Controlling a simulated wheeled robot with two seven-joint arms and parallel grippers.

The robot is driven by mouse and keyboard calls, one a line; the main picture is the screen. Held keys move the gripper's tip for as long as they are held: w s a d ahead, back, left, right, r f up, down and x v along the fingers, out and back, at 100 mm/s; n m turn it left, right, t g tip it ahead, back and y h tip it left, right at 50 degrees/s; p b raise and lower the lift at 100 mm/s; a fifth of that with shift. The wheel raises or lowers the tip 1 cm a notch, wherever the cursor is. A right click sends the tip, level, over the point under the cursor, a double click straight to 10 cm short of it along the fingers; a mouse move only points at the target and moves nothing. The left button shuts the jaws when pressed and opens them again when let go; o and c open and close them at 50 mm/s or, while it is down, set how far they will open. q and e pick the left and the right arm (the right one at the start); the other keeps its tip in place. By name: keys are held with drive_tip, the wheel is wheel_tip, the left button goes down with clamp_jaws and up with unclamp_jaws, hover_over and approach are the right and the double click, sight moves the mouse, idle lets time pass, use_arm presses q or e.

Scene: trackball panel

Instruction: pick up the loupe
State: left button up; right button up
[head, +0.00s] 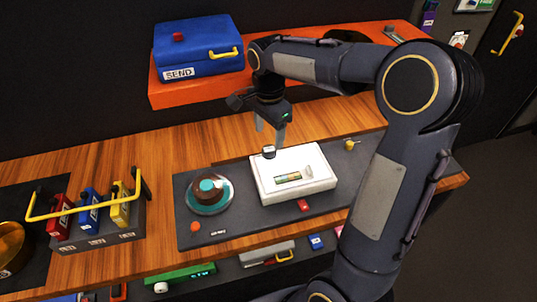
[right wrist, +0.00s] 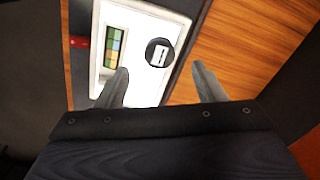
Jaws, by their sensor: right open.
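A small dark round piece with a pale marked top, which looks like the loupe (head: 268,152), sits at the far left corner of a white light panel (head: 262,196). In the right wrist view the loupe (right wrist: 159,52) shows as a dark disc with a white label-like patch, overlapping the panel's edge. My right gripper (head: 270,136) is open and empty, pointing down just above the loupe. In the right wrist view its fingertips (right wrist: 160,69) stand apart on either side of the loupe's line, not touching it. My left gripper is not in view.
A coloured strip (head: 288,178) lies on the panel. A round teal-and-brown trackball (head: 208,189) and orange knob (head: 195,227) are left of it, on the dark mat (head: 240,220). A brass piece (head: 350,145) is at right. A blue case (head: 198,50) stands on the orange shelf behind.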

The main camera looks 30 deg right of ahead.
sight(269, 149)
wheel_tip(269, 149, down, 7)
drive_tip(key=shift+f+p, duration=0.2)
drive_tip(key=shift+p, duration=0.15)
drive_tip(key=shift+c, duration=0.4)
drive_tip(key=c, duration=1)
